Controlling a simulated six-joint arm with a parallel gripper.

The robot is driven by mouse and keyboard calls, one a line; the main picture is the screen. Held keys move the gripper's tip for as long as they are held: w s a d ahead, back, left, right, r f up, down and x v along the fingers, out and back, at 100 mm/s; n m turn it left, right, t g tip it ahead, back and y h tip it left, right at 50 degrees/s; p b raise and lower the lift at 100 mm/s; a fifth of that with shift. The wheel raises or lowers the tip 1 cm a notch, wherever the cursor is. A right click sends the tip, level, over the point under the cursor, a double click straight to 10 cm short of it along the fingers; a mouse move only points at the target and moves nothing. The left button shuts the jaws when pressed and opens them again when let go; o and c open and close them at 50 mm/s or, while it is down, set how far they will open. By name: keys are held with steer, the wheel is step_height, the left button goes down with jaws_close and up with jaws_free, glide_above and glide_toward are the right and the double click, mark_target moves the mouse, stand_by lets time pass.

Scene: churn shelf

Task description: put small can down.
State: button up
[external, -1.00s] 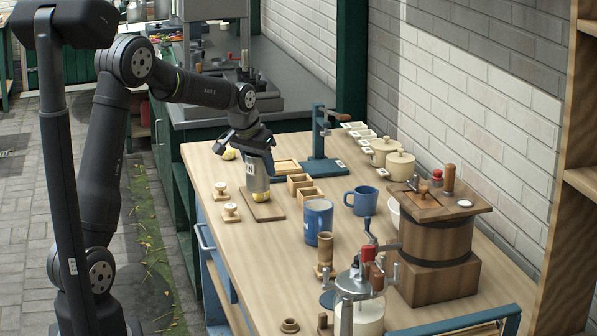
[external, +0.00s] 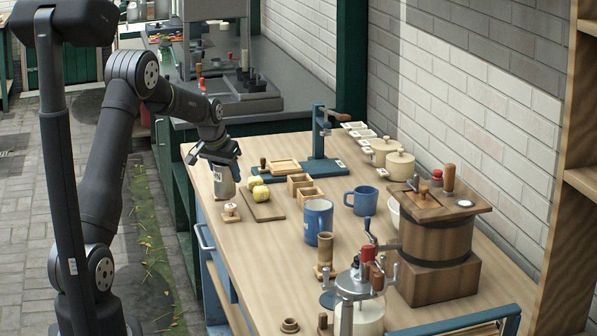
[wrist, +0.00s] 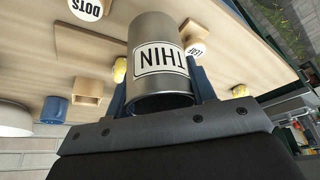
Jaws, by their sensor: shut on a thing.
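The small can is a grey metal cylinder (external: 223,186) with a white label, near the left edge of the wooden table (external: 262,262). My gripper (external: 222,164) is shut on its upper part from above. In the wrist view the can (wrist: 150,28) sits between the blue fingers, its label showing upside down. The can looks upright and low over the tabletop; I cannot tell whether its bottom touches the wood.
A round wooden stamp (external: 231,212) stands close in front of the can. A board (external: 266,213) with yellow lumps (external: 261,193) lies to its right. Small wooden boxes (external: 299,182), a blue canister (external: 318,220) and a blue mug (external: 362,200) stand further right.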

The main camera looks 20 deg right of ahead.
mark_target(226, 185)
steer(key=shift+f, duration=1.8)
steer(key=shift+f, duration=0.1)
steer(key=o, duration=1)
steer(key=v, duration=1.2)
